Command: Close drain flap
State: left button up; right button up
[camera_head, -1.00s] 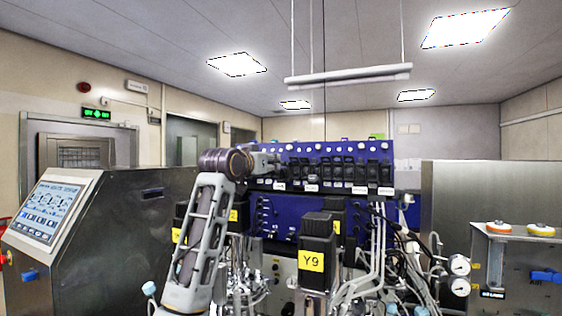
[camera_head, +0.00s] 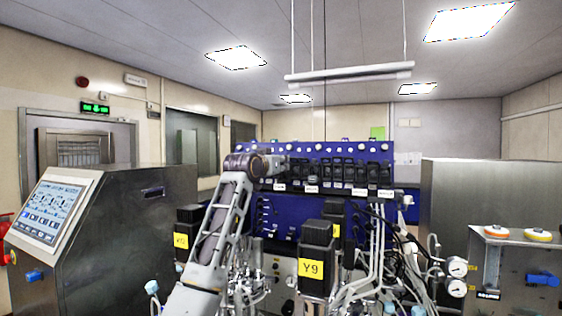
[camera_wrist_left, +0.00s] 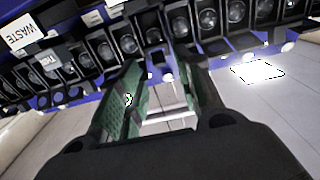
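A row of black pump units with flap covers (camera_head: 348,170) runs along the top of the blue panel (camera_head: 330,149), with white labels below. The row also shows close up in the left wrist view (camera_wrist_left: 208,20). A label reading like "WASTE" (camera_wrist_left: 28,33) is at upper left there; I cannot tell which flap is the drain one. My left gripper (camera_head: 281,163) is at the left end of the row, partly hidden by my own wrist. My right gripper is out of view.
Black motors with yellow labels, one marked Y9 (camera_head: 317,262), stand below the panel among tubes and cables. A steel console with a screen (camera_head: 49,212) is at left. A steel cabinet (camera_head: 470,200) and gauges (camera_head: 457,267) are at right.

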pick_arm(q)
jog(key=shift+p+x, duration=0.55)
jog(key=shift+x, duration=0.8)
jog(key=shift+c, duration=0.4)
